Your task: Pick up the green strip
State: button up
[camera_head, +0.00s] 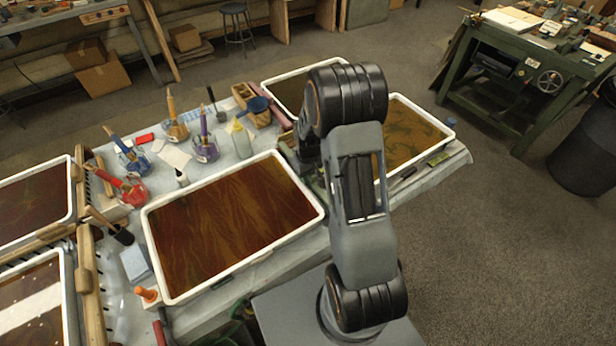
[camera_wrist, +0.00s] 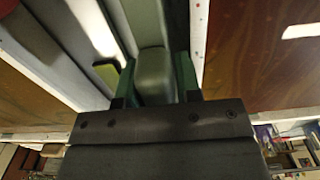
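In the head view, a small olive-green piece (camera_head: 437,158) lies on the table by the front edge of the right tray. My gripper is hidden behind my arm there, over the gap between trays. In the wrist view, dark green shows along both sides of my gripper (camera_wrist: 155,88). A grey-green, round-ended piece (camera_wrist: 154,75) sits between these sides; whether it is held or lies below is unclear. A yellow-green piece (camera_wrist: 107,73) lies just to its left. I cannot tell for sure which of these is the green strip.
The middle tray (camera_head: 150,236), back tray (camera_head: 268,84) and right tray (camera_head: 443,127) leave only narrow gaps around my arm. Jars with brushes (camera_head: 206,148) and a pale bottle (camera_head: 241,140) stand behind the middle tray. In the wrist view, tray rims (camera_wrist: 198,40) flank my gripper.

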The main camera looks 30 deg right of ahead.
jog(key=c, duration=0.5)
jog(key=shift+r, duration=0.1)
